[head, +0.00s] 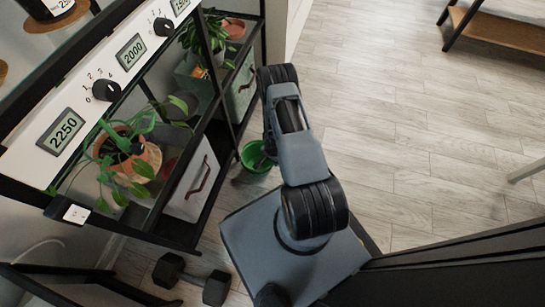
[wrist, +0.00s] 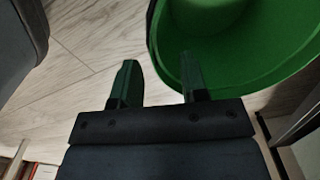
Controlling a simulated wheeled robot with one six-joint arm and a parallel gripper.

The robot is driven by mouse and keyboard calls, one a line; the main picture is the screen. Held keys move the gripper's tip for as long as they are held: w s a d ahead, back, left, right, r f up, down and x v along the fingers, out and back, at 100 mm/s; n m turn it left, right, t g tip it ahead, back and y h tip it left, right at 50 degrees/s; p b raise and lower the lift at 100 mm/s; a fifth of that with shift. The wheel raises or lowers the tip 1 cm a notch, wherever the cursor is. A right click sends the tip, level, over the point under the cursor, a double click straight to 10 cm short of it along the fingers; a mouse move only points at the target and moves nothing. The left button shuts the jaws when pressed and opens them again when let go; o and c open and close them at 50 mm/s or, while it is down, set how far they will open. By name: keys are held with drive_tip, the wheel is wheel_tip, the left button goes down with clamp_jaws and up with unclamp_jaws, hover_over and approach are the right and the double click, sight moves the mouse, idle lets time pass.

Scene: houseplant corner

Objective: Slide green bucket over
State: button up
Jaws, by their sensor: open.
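The green bucket (head: 254,158) stands on the floor beside the foot of the shelf, partly covered by my arm in the head view. In the wrist view the bucket (wrist: 250,62) fills the upper right, with its open inside showing. My gripper (wrist: 157,62) is open and empty. Its left finger shows outside the bucket over the floor, and its right finger overlaps the bucket's near-left wall. The rim lies between the two fingers in the picture; I cannot tell whether they touch it. In the head view my gripper is hidden behind my arm.
A black-framed shelf (head: 212,135) with potted plants (head: 122,160) and storage bins (head: 194,182) stands left of the bucket. A dark dumbbell (head: 190,280) lies on the floor at the bottom left. The wooden floor (head: 400,110) to the right is clear.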

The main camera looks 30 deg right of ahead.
drive_tip(key=shift+f+b, duration=0.55)
drive_tip(key=shift+f, duration=1.2)
clamp_jaws()
